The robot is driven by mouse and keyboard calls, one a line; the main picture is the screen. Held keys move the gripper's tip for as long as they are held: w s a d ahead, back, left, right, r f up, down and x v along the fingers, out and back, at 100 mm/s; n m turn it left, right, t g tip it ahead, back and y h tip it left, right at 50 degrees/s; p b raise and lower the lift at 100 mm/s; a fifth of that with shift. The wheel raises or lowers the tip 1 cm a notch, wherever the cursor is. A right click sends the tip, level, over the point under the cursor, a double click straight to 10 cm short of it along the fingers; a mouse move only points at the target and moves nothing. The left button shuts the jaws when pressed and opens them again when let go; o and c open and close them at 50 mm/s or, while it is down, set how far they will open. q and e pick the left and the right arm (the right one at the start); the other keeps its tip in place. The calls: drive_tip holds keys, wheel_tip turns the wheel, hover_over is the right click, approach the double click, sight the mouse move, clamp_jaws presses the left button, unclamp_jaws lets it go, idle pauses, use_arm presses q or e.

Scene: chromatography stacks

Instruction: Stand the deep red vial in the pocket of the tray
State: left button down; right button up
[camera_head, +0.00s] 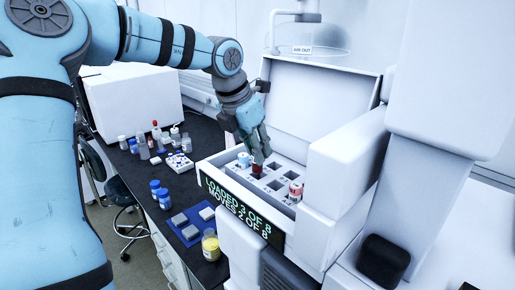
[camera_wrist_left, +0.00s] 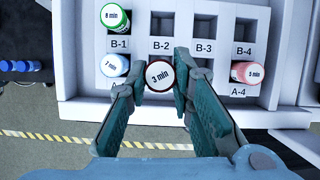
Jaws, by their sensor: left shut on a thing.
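My left gripper (camera_head: 259,150) reaches down over the white tray (camera_wrist_left: 222,47) and is shut on the deep red vial (camera_head: 257,168). In the left wrist view the vial's round cap (camera_wrist_left: 159,76) reads "3 min" and sits between the fingertips, in front of pocket B-2 (camera_wrist_left: 162,27). It is in the A row, between A-1 and A-4; whether its base is inside a pocket cannot be told. A blue vial marked "7 min" (camera_wrist_left: 114,66) is left of it, a green "8 min" vial (camera_wrist_left: 115,18) is at B-1, and a pink "5 min" vial (camera_wrist_left: 246,72) is at A-4.
The tray lies inside a white machine with a raised lid (camera_head: 315,100). Its front display (camera_head: 236,209) reads "LOADED 3 OF 8, MOVES 2 OF 8". Bottles and a blue mat (camera_head: 190,227) lie on the dark bench (camera_head: 185,190). Pockets B-3 and B-4 look empty.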

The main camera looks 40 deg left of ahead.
sight(257, 172)
use_arm(q)
drive_tip(key=shift+s+r, duration=0.1)
drive_tip(key=shift+s, duration=0.35)
drive_tip(key=shift+w, duration=0.35)
drive_tip(key=shift+w+f+p, duration=0.2)
drive_tip(key=shift+w+p, duration=0.1)
drive_tip(key=shift+w, duration=0.1)
use_arm(e)
drive_tip(key=shift+s+r, duration=0.1)
drive_tip(key=shift+s, duration=0.1)
use_arm(q)
drive_tip(key=shift+f, duration=0.1)
drive_tip(key=shift+s+f+b, duration=0.1)
drive_tip(key=shift+f+b, duration=1.15)
drive_tip(key=shift+b, duration=0.15)
use_arm(e)
drive_tip(key=shift+f, duration=1.3)
use_arm(q)
drive_tip(key=shift+f, duration=0.15)
use_arm(e)
drive_tip(key=shift+f, duration=0.1)
use_arm(q)
drive_tip(key=shift+f+b, duration=0.5)
drive_tip(key=shift+b, duration=0.15)
use_arm(e)
drive_tip(key=shift+f, duration=0.5)
